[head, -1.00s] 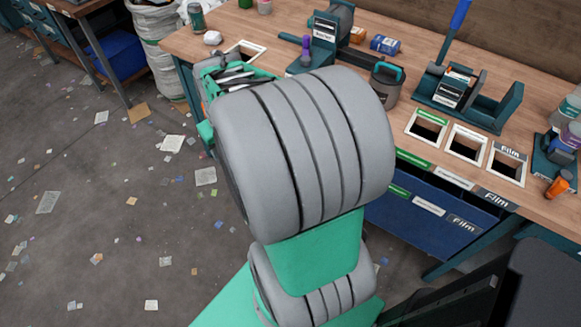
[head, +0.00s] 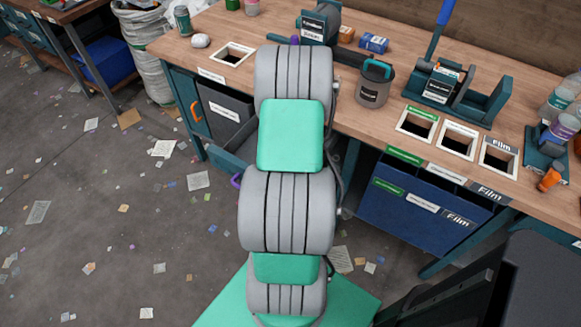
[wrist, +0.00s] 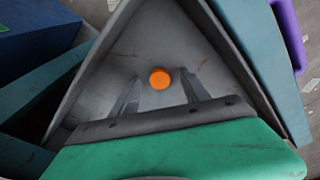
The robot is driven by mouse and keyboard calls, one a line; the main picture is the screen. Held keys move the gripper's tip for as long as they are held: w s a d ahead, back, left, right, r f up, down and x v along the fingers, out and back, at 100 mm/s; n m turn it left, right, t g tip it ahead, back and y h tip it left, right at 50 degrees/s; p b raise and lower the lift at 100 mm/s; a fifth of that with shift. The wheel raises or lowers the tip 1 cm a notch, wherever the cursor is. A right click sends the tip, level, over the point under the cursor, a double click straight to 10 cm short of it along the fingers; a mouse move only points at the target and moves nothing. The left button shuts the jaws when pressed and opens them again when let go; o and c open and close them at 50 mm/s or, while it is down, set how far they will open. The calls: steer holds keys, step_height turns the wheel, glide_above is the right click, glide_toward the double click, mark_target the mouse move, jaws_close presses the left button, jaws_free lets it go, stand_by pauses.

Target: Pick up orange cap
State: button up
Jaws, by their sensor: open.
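The orange cap (wrist: 160,78) is a small round disc on the floor of a grey, wedge-shaped bin (wrist: 215,45) in the wrist view. My gripper (wrist: 158,92) is open, its two grey fingers apart and reaching into the bin toward the cap. The cap shows between and just beyond the fingertips; I cannot tell the remaining distance. Nothing is between the fingers. In the head view my arm hides the gripper and the cap.
Teal walls (wrist: 262,60) flank the bin in the wrist view, with a purple handle (wrist: 288,35) at the right. In the head view, a pulled-out teal drawer (head: 232,150) sits below the wooden workbench (head: 375,125). A blue bin (head: 415,205) stands to the right.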

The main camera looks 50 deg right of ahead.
jaws_close()
stand_by(0.5)
steer(key=shift+r, duration=0.15)
